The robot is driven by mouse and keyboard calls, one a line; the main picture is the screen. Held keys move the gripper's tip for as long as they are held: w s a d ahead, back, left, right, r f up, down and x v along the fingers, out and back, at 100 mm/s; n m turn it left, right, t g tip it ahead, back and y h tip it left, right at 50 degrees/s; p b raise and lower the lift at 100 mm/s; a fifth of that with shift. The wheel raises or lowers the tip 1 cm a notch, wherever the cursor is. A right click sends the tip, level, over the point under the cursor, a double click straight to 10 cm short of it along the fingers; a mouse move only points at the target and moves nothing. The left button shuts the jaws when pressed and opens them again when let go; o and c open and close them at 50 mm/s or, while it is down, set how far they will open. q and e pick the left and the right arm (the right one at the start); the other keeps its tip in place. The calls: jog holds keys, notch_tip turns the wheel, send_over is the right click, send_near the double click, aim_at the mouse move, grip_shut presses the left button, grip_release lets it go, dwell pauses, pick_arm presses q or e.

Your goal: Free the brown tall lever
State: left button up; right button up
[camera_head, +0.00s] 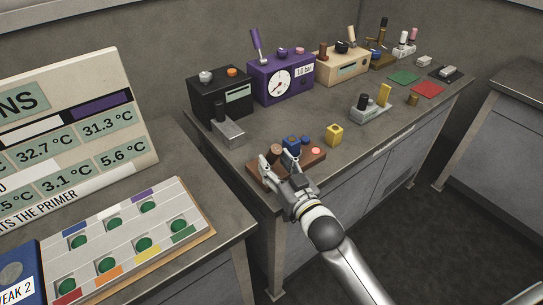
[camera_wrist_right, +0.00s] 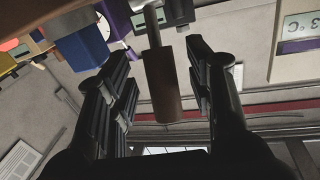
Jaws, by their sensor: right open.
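The brown tall lever (camera_head: 276,152) stands on a brown fixture base (camera_head: 316,163) at the near edge of the bench. In the right wrist view the lever's brown cylindrical handle (camera_wrist_right: 162,88), on a thin metal stem, lies between my right gripper's fingers, with a gap on both sides. My right gripper (camera_head: 278,164) is open around the handle and does not appear to touch it. A blue block (camera_head: 291,144) stands on the base to the right of the lever, and it also shows in the right wrist view (camera_wrist_right: 82,50). My left gripper is out of view.
A pinkish-red button (camera_head: 316,151) sits on the same base. A yellow block (camera_head: 335,134) and a grey fixture (camera_head: 228,131) stand nearby. Black (camera_head: 220,97), purple (camera_head: 281,82) and tan (camera_head: 343,66) boxes line the back.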

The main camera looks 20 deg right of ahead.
jog(key=shift+w+a, duration=0.2)
jog(key=shift+w, duration=1.1)
grip_shut()
